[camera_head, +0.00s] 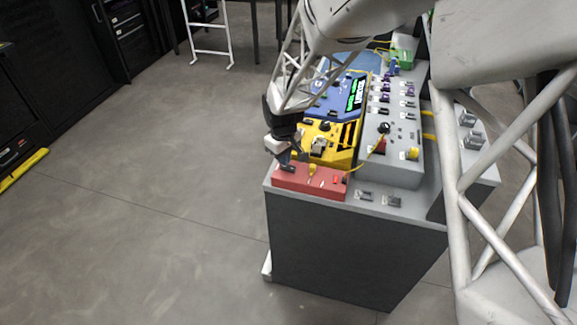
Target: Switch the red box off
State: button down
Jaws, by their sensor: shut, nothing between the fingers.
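The red box (311,182) sits at the near left corner of the grey bench top. Small dark, yellow and red parts show on its top, and a yellow cable runs from its right end. My gripper (286,166) is shut and empty, pointing down at the left end of the red box. Its tips are at or just above a dark part there; I cannot tell whether they touch. The gripper hides some of that left end, and the switch's position is too small to make out.
A yellow and blue device (342,117) stands just behind the red box. A grey panel (397,158) with several connectors stands to the right. Small grey clips (379,198) lie on the bench top's front edge. Open floor lies to the left.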

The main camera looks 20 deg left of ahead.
jog(key=shift+f, duration=0.7)
dwell(0.7)
jog(key=shift+r, duration=0.15)
jog(key=shift+r, duration=3.35)
